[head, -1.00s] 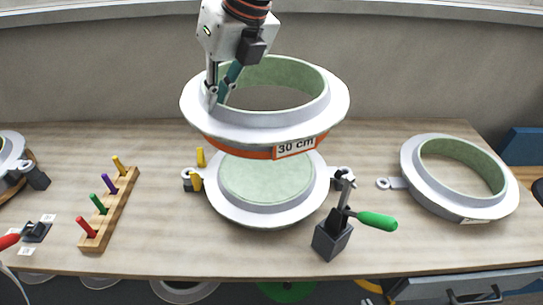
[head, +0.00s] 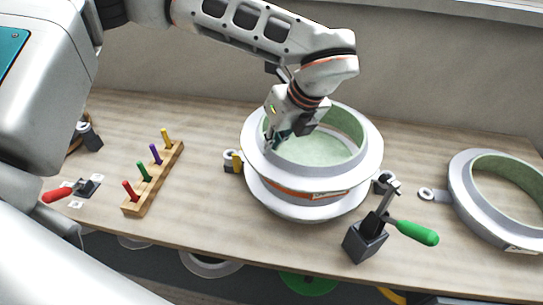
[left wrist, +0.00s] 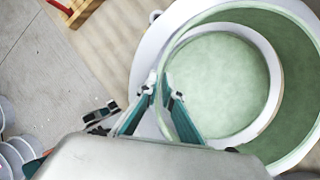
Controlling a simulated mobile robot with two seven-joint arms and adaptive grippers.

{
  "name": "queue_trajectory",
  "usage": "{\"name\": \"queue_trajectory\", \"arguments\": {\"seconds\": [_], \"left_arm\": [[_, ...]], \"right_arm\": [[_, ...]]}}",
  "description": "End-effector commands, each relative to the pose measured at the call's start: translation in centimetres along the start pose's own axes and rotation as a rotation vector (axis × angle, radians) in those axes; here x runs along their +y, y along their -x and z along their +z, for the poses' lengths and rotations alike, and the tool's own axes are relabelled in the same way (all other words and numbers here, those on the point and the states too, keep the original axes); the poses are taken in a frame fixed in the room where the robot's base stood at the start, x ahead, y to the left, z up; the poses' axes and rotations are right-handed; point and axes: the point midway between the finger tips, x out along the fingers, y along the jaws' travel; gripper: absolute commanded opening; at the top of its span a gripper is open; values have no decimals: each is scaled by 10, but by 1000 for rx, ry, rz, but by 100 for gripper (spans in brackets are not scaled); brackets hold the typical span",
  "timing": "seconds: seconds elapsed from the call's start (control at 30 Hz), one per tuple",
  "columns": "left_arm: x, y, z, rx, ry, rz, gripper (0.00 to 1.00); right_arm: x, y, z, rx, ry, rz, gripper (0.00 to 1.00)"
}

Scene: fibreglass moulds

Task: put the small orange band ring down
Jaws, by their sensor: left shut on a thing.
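The orange band ring (head: 277,187), a pale grey ring with a green inside and a "30 cm" label, is over the round mould base (head: 300,212) on the table. It looks level and very close to the base; I cannot tell whether it touches. My left gripper (head: 274,142) is shut on the ring's wall at its left side. In the left wrist view the left gripper's fingertips (left wrist: 160,92) pinch the ring's edge, and the base's green face (left wrist: 218,80) shows through the opening. My right gripper is not in view.
A wooden peg rack (head: 158,182) is further left. Another grey ring (head: 468,200) lies at the right.

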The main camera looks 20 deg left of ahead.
Motion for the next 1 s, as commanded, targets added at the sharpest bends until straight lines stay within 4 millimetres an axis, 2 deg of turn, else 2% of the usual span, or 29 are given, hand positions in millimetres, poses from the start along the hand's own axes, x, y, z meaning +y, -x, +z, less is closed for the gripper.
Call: {"name": "queue_trajectory", "arguments": {"seconds": [0.17, 0.43, 0.83, 0.87, 0.9, 1.0], "left_arm": [[-3, -6, -2, -2, 2, -4, 0], [-8, -37, -15, -1, 1, -2, 0], [-10, -42, -17, -2, 2, -4, 0], [-8, -43, -18, 0, 0, -1, 14], [-8, -42, -17, -1, 0, -1, 23], [-8, -42, -17, -1, 1, -1, 23]], "right_arm": [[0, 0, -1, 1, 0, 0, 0], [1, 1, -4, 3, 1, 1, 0], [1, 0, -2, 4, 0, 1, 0], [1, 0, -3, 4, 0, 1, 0], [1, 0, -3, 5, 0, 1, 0], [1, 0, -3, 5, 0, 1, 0]]}}
